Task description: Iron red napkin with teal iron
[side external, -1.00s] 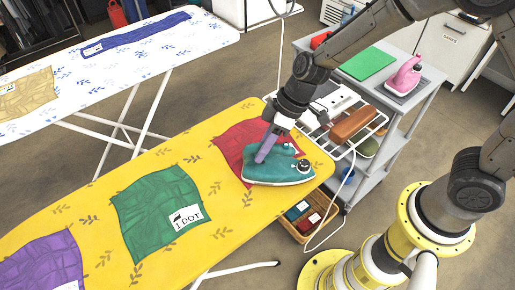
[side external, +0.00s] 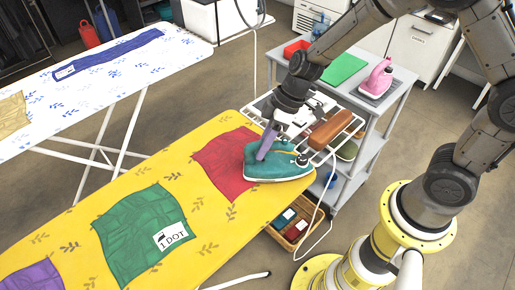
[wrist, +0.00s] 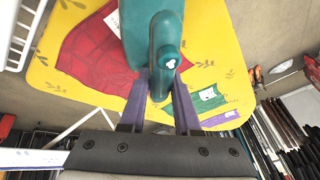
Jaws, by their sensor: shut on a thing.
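The teal iron (side external: 278,166) sits low over the yellow ironing board near its right end, at the right edge of the red napkin (side external: 222,166). I cannot tell whether its sole touches the cloth or board. My gripper (side external: 268,143) has purple fingers shut on the iron's handle. In the wrist view the fingers (wrist: 161,88) flank the teal handle (wrist: 163,55), and the red napkin (wrist: 92,58) shows left of the iron, wrinkled, with a white tag. The iron hides part of the napkin.
A green napkin (side external: 140,235) tagged "1 DOT" and a purple napkin (side external: 30,279) lie further along the yellow board (side external: 75,240). A second, white patterned board (side external: 120,75) stands behind. A grey cart (side external: 393,92) holds a pink iron (side external: 377,80). A white cord hangs beside the board.

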